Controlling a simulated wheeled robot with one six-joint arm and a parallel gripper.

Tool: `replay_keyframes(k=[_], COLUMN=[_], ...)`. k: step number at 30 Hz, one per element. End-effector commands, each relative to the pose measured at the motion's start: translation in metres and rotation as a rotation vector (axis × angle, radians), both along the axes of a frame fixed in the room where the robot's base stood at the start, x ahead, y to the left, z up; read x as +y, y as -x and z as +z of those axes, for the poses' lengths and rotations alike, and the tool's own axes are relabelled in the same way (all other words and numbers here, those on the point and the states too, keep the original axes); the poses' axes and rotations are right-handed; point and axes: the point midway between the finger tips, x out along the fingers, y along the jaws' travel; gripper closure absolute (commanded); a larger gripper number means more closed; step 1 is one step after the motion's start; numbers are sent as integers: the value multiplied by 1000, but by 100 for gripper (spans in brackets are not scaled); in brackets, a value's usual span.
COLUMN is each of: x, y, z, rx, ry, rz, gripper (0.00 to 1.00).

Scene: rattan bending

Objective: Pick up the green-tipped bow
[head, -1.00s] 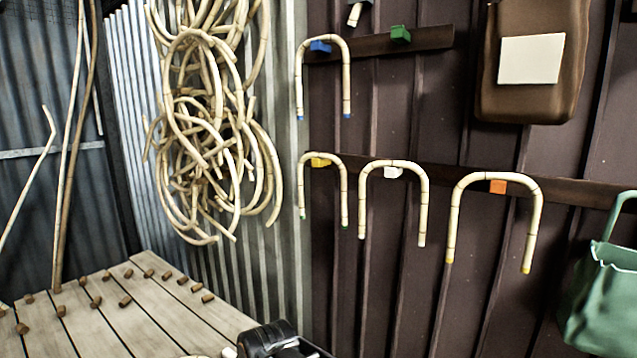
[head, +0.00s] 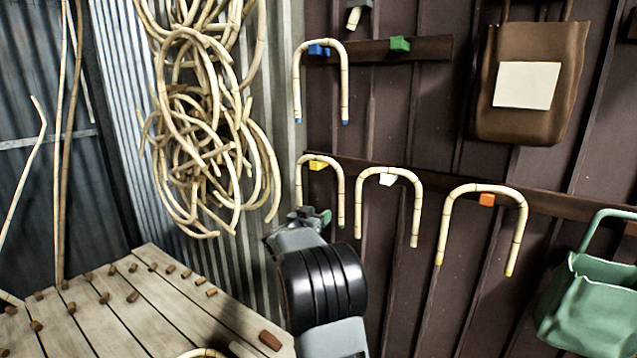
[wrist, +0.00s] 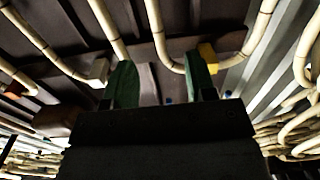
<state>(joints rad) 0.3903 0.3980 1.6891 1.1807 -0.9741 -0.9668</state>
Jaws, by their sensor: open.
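The green-tipped bow (head: 341,190) is a pale bent cane hanging arch-up on the yellow peg (head: 316,166) of the lower rail. Its right leg ends in a green tip; its left tip is hard to make out behind my gripper. My gripper (head: 311,216) is raised in front of the wall, overlapping the lower part of this bow in the head view. In the wrist view its green fingers (wrist: 162,84) are apart with nothing held. The bow's curve (wrist: 157,35) shows beyond them, with the yellow peg (wrist: 208,56) near the right finger.
A white-pegged bow (head: 418,210) and a yellow-tipped bow (head: 522,230) hang to the right. A blue-tipped bow (head: 345,85) hangs above. Tangled cane coils (head: 205,130) hang at left. A plank table (head: 165,315) with pegs stands lower left; a green bag (head: 590,305) hangs right.

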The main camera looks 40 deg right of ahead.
Motion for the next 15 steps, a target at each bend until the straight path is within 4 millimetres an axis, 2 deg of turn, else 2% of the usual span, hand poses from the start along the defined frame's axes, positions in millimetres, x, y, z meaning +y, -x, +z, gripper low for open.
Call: replay_keyframes(k=[9,15], x=[-56,-78], y=[-11,-18], z=[1,0], rx=[5,5], ry=[6,6], rz=[-33,-31], gripper=[49,49])
